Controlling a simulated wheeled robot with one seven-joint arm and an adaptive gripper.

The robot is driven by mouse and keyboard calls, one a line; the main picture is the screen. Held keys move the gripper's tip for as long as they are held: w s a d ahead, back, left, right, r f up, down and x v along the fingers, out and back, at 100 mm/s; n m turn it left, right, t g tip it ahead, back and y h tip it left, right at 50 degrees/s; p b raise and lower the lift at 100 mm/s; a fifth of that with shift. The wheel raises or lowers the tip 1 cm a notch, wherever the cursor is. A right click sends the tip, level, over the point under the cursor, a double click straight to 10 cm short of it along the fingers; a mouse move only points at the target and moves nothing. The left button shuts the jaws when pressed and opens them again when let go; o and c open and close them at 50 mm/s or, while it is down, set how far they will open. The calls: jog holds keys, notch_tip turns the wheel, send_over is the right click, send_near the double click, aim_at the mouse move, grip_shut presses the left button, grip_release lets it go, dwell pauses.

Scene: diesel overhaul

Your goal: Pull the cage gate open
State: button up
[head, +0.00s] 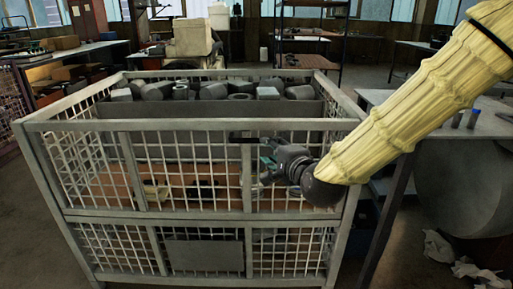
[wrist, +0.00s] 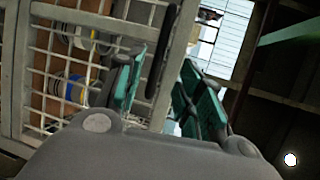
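The mesh cage (head: 90,218) stands in front of me, with a pale metal frame. The cage gate looks like the front mesh panel (head: 190,165) and appears shut, in line with the frame. A black bar handle (head: 243,140) sits at its upper right; it also shows in the wrist view (wrist: 162,50). My gripper (head: 265,168) is at the cage front, just right of and below the handle. In the wrist view, its teal-padded fingers (wrist: 165,75) are apart, with the handle between or just beyond them. Contact cannot be seen.
Dark cylindrical parts (head: 215,91) fill an upper tray in the cage. A grey table (head: 465,125) stands close on the right, under my arm. Crumpled rags (head: 440,247) lie on the floor at right. Floor left of the cage is clear.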

aim_at(257, 141)
jog(key=x, duration=1)
jog(key=shift+w+a+f+b, duration=0.1)
jog(key=shift+w+a+b, duration=0.05)
jog(key=shift+w+b, duration=0.2)
grip_shut()
